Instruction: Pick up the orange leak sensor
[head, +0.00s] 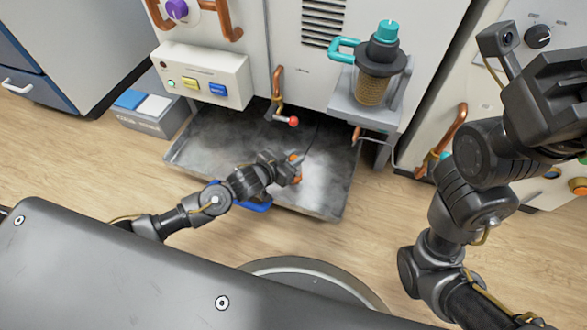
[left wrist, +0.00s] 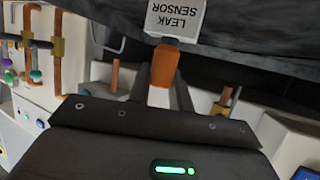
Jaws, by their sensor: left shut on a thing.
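The orange leak sensor (head: 295,159) shows as small orange parts at the tip of my left gripper (head: 289,170), over the grey metal tray. My left gripper is shut on it. In the left wrist view the sensor's orange part (left wrist: 165,66) stands between the fingers, and a white block marked LEAK SENSOR (left wrist: 175,18) adjoins it at the top. The gripper hides much of the sensor in the head view. I cannot tell whether it touches the tray. My right gripper (head: 548,95) is raised at the right edge; its jaw opening is not clear.
The tray (head: 225,150) lies low beneath the machine cabinet. A red-tipped valve lever (head: 290,120) hangs over its back. A filter canister (head: 378,75) juts out on a bracket at the right. A grey box (head: 150,112) stands left of the tray. Wooden floor lies clear in front.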

